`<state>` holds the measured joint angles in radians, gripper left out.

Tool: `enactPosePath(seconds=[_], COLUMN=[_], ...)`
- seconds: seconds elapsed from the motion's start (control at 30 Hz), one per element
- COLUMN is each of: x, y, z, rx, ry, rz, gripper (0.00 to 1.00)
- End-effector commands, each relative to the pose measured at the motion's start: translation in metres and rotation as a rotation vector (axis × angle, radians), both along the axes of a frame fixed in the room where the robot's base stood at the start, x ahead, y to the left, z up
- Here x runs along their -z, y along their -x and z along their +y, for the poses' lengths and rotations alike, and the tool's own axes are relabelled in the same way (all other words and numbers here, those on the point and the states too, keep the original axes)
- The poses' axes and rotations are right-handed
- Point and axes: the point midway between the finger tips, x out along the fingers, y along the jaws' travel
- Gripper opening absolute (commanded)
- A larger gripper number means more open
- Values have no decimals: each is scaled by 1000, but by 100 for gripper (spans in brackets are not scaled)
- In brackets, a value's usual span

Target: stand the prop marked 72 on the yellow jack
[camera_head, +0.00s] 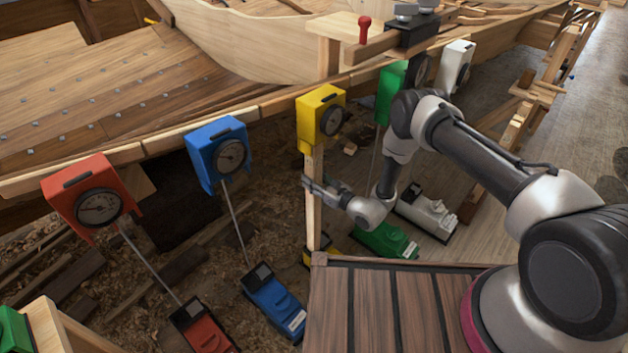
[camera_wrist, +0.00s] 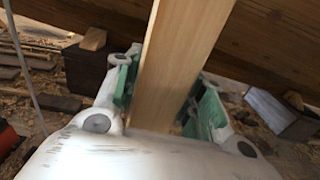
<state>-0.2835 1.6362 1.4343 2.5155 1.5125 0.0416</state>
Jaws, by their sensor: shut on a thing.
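A pale wooden prop (camera_head: 312,215) stands about upright under the yellow dial box (camera_head: 306,122). Its number is not readable in either view. My gripper (camera_head: 316,188) is shut on the prop around mid-height; in the wrist view the prop (camera_wrist: 185,60) runs between the green-padded fingers (camera_wrist: 160,100). The yellow jack (camera_head: 334,253) shows only in part at the prop's foot, behind the edge of a planked deck. I cannot tell whether the foot rests on it. The prop's top is close beneath the yellow box; contact there is unclear.
Red (camera_head: 90,195), blue (camera_head: 218,152), green (camera_head: 389,93) and white (camera_head: 457,64) dial boxes hang along the hull's edge. Red (camera_head: 203,328), blue (camera_head: 272,303), green (camera_head: 386,241) and white (camera_head: 428,213) jacks stand below. A planked deck (camera_head: 385,300) fills the near foreground.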

Motion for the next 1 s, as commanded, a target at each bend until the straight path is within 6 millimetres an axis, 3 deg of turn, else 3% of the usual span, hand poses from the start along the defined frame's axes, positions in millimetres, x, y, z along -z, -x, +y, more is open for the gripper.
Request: enactPosePath(seconds=[0.37, 0.4, 0.5, 0.83, 1.0], x=[-1, -1, -1, 1, 1], y=[-1, -1, -1, 0, 11], z=[1, 1, 1, 0, -16], rx=[0, 0, 0, 0, 2], ry=[-2, -2, -1, 1, 3], rz=[-3, -3, -2, 2, 3], gripper=[0, 47, 64, 64, 64])
